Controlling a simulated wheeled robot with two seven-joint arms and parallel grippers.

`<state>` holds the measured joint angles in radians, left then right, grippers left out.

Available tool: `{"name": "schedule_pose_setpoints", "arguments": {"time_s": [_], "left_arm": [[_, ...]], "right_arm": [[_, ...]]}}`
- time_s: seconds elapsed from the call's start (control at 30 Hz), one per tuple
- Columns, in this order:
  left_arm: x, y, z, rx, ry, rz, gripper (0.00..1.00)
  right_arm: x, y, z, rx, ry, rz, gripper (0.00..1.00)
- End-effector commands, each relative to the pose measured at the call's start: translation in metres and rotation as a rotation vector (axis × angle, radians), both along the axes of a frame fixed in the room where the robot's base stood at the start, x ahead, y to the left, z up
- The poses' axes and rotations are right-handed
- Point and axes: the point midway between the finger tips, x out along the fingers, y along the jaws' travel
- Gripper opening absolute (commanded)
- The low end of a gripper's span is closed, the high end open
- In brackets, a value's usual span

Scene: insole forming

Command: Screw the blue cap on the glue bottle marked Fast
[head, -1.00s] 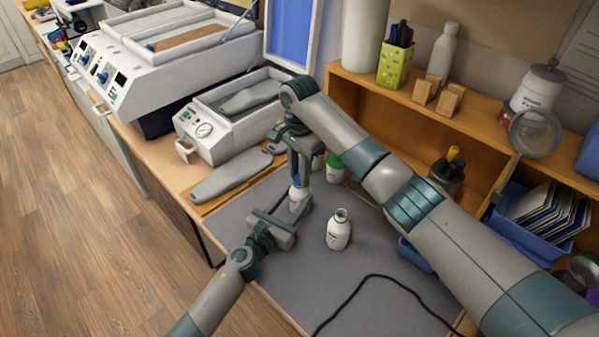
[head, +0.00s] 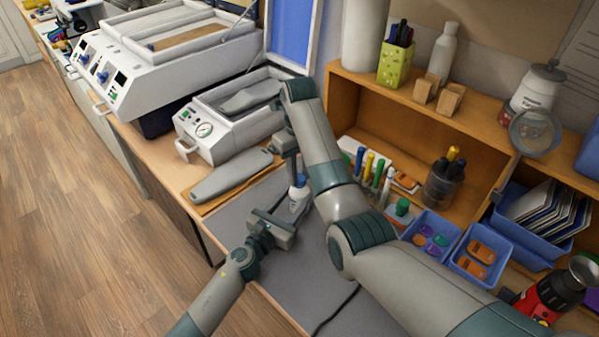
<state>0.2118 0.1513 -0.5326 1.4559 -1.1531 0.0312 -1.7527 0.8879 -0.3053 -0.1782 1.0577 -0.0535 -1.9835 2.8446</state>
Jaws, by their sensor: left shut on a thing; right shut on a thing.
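A white bottle (head: 297,203) stands upright over the grey mat (head: 238,213). My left gripper (head: 292,210) is shut on its body from the front left. The blue cap (head: 301,180) is at the top of this bottle. My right gripper (head: 298,170) reaches down from above and is shut on the cap. Whether the cap is seated on the neck cannot be told. The bottle's label is too small to read. My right arm covers the area just right of the bottle.
A grey insole form (head: 230,176) lies left of the bottle, by the white press (head: 215,135). Several markers (head: 367,167), a green-capped container (head: 400,212) and blue trays (head: 432,229) are on the right. The mat's front part is clear except for a black cable.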

Motion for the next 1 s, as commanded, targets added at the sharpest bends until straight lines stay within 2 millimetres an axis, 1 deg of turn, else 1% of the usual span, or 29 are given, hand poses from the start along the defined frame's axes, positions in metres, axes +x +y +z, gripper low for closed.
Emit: {"name": "schedule_pose_setpoints", "arguments": {"time_s": [0.17,0.2,0.27,0.3,0.47,0.5,0.6,0.77,0.87,0.97,1.0], "left_arm": [[-0.001,0.000,-0.002,0.002,0.003,0.000,0.00],[-0.001,0.000,-0.002,0.002,0.003,0.000,0.00],[-0.001,0.000,-0.002,0.002,0.003,0.000,0.00],[-0.001,0.000,-0.002,0.002,0.003,0.000,0.00],[-0.001,0.000,-0.002,0.002,0.003,0.000,0.00],[-0.001,0.000,-0.002,0.002,0.003,0.000,0.00],[-0.001,0.000,-0.002,0.002,0.003,0.000,0.00],[-0.001,0.000,-0.002,0.000,0.002,0.000,0.00],[0.000,0.000,-0.002,0.000,0.002,0.000,0.00],[0.000,0.000,-0.002,0.001,0.002,0.000,0.00],[0.000,0.000,-0.002,0.000,0.002,0.000,0.00]], "right_arm": [[0.001,0.000,0.002,0.000,-0.004,0.003,0.06],[0.001,0.000,0.002,0.000,-0.004,0.003,0.28],[0.001,0.000,0.002,0.000,-0.004,0.004,0.43],[0.001,0.000,0.001,0.000,-0.004,0.004,0.45],[0.001,0.000,0.001,0.000,-0.002,0.005,0.45],[0.001,0.000,0.001,0.000,-0.002,0.005,0.42],[0.001,0.000,0.001,0.002,-0.004,0.006,0.42],[0.009,0.004,0.010,0.024,-0.031,0.016,0.42],[0.020,0.009,0.023,0.056,-0.071,0.031,0.42],[0.044,0.003,0.029,0.014,-0.171,0.105,0.42],[0.055,0.000,0.034,-0.010,-0.219,0.142,0.42]]}}
